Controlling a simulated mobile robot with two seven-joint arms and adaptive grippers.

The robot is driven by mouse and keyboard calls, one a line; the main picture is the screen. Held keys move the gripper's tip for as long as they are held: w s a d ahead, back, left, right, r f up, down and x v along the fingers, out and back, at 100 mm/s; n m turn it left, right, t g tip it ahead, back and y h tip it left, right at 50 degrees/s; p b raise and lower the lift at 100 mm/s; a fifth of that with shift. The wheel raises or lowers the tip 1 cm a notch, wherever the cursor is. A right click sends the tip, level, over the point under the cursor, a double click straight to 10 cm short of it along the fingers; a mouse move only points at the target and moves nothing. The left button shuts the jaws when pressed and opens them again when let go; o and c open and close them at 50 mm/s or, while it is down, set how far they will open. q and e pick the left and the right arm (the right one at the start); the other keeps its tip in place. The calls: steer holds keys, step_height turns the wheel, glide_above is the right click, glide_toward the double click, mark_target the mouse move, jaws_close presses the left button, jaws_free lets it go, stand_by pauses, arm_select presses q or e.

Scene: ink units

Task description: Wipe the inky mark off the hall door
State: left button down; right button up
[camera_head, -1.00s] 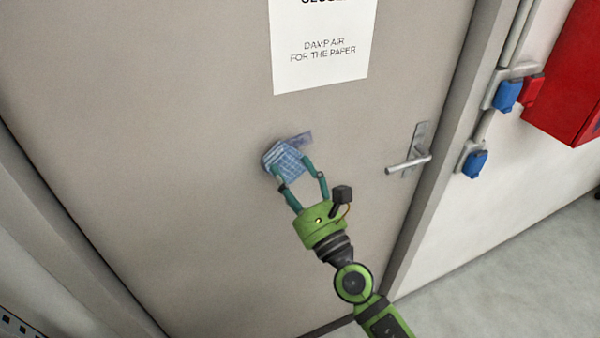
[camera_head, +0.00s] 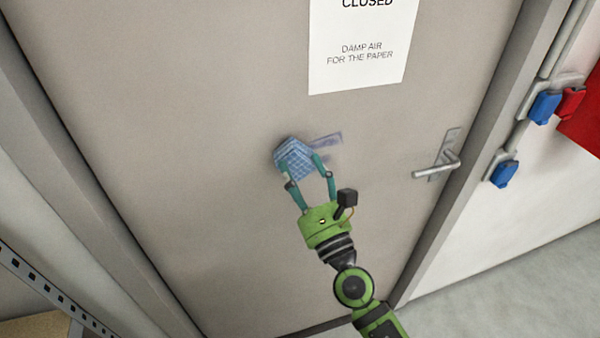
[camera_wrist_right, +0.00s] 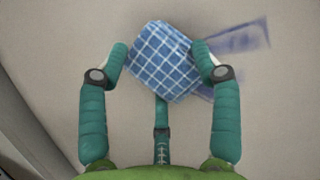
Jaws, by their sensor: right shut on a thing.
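The grey hall door (camera_head: 180,110) fills most of the head view. A faint blue-violet inky mark (camera_head: 326,142) is on it, below the paper notice. It also shows in the right wrist view (camera_wrist_right: 240,38), to the right of the cloth. My right gripper (camera_head: 304,168) is shut on a blue checked cloth (camera_head: 292,157), which lies against or very near the door and covers the mark's left part. In the right wrist view the cloth (camera_wrist_right: 163,60) sits between the two teal fingers. My left gripper is not in view.
A white notice (camera_head: 362,50) reading "CLOSED, damp air for the paper" hangs above the mark. A metal door handle (camera_head: 438,168) is to the right. A metal shelf edge (camera_head: 40,285) stands at lower left.

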steer(key=w+d+b, duration=0.3)
steer(key=w+d, duration=0.1)
steer(key=d, duration=0.7)
steer(key=shift+d, duration=0.2)
stand_by(0.6)
steer(key=shift+s, duration=0.15)
steer(key=shift+s+d, duration=0.3)
steer(key=shift+s, duration=0.6)
steer(key=shift+s+d, duration=0.25)
steer(key=shift+s, duration=0.7)
steer(key=shift+s+d, duration=0.3)
steer(key=shift+s, duration=0.6)
steer(key=s, duration=0.1)
steer(key=s+d, duration=0.1)
steer(key=shift+s, duration=0.4)
